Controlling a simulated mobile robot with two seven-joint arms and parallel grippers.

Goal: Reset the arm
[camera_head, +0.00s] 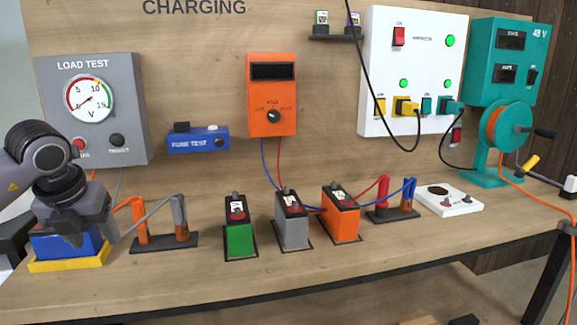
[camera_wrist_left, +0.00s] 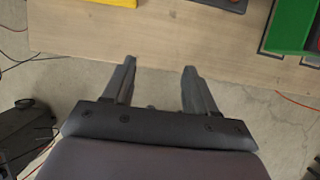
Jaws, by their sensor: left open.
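My left arm comes in from the left in the head view. Its left gripper (camera_head: 82,236) hangs in front of a blue block (camera_head: 48,246) in a yellow tray (camera_head: 68,263) and partly hides it. In the left wrist view the two fingers of this gripper (camera_wrist_left: 159,67) stand apart with nothing between them. They reach over the bench's front edge (camera_wrist_left: 150,62), with floor showing below. My right gripper is not in view.
On the bench stand a cable stand (camera_head: 165,241), a green battery (camera_head: 240,238), a grey battery (camera_head: 291,231) and an orange battery (camera_head: 341,224). A load tester (camera_head: 125,95) hangs behind the left arm. The bench front (camera_head: 190,285) is clear.

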